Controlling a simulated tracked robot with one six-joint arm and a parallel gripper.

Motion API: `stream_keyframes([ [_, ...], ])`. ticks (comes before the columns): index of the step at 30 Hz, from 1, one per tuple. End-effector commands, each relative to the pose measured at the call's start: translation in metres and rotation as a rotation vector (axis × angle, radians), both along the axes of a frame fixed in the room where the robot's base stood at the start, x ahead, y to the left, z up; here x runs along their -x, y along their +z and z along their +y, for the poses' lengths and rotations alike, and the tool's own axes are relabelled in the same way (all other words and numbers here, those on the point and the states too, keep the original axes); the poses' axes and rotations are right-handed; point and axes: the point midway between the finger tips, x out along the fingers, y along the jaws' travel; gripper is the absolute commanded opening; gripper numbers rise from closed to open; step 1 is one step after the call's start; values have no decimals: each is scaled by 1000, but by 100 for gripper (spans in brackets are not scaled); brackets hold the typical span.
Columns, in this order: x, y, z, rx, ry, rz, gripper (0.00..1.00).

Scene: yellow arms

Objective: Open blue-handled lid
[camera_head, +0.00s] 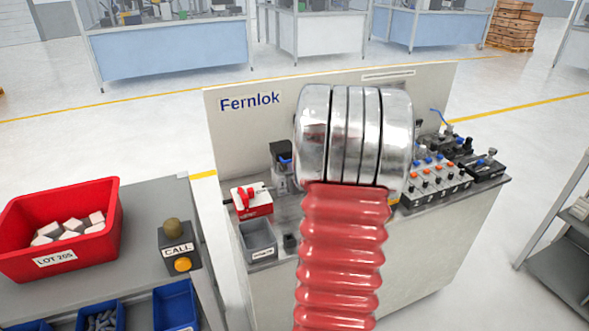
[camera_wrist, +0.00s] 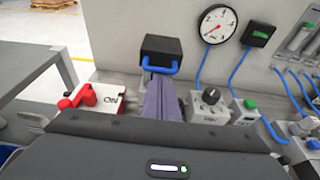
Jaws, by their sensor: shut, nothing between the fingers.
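The blue-handled lid is a black block (camera_wrist: 161,47) with a blue bar handle (camera_wrist: 160,68) on its front, at top centre in the wrist view. It also shows small in the head view (camera_head: 281,148), left of my arm. My gripper (camera_wrist: 160,82) points at it from below in the wrist view, its greyish-purple fingers shut together with nothing seen between them. The fingertips look close to the handle and overlap its lower edge in the picture; I cannot tell whether they touch. What lies below the lid is hidden by the fingers. In the head view my arm hides the gripper.
A red switch on a white box (camera_wrist: 95,97) stands left of the lid. A black knob (camera_wrist: 210,97), a gauge (camera_wrist: 217,24) and blue cables are on the right. A grey bin (camera_head: 258,240) stands at the bench front. A red crate (camera_head: 62,228) sits on the left table.

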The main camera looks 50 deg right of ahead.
Motion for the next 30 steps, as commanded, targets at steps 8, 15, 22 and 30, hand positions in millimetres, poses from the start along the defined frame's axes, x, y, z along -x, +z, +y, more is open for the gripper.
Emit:
stream_keyframes([
  [8,-1,3,0,-15,0,27,0],
  [15,-1,6,0,-34,1,59,0],
  [22,-1,11,-1,-65,1,116,0],
  [30,-2,16,-1,-79,-1,134,0],
])
